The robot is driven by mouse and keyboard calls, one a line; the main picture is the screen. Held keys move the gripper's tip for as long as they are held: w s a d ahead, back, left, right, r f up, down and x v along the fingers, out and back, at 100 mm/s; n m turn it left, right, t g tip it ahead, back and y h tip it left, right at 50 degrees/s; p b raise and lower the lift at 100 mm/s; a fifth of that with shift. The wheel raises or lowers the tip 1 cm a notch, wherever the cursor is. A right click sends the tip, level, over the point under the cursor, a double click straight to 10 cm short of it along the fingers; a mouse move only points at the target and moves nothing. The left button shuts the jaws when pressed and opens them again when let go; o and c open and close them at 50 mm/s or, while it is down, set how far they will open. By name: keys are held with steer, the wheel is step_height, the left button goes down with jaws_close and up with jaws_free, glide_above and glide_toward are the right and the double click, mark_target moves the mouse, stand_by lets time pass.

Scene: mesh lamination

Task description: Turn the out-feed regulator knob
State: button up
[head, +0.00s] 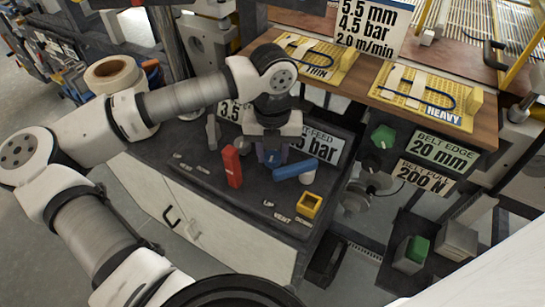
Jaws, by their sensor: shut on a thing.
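My gripper (272,158) points down at the dark control bench, in front of a white sign (318,148) that reads "…FEED …5 bar", its left part hidden by my gripper. The fingers are closed around a small blue piece (271,157), which I take to be the out-feed regulator knob. Most of it is hidden by the fingers, so its turn angle cannot be read. A second sign (226,113), reading "3.5", is partly hidden behind my arm on the left.
A red upright handle (232,166) stands close left of my gripper. A blue lever (293,171) lies close right. A yellow square frame (309,205) sits at the bench front. A green knob (383,136) and belt signs are further right. A tape roll (112,75) is at left.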

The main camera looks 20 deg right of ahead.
mark_target(273, 155)
steer(key=m+b, duration=0.1)
steer(key=b, duration=0.1)
steer(key=m+b, duration=0.2)
steer(key=shift+f, duration=0.25)
steer(key=shift+r+m+b, duration=0.15)
steer(key=shift+m+b, duration=0.65)
steer(key=shift+m, duration=0.15)
steer(key=shift+r+m+b, duration=0.1)
steer(key=shift+m+b, duration=0.65)
steer(key=shift+m, duration=0.2)
steer(key=o, duration=1)
steer(key=shift+r, duration=0.1)
step_height(273, 155, up, 14)
steer(key=shift+b, duration=0.3)
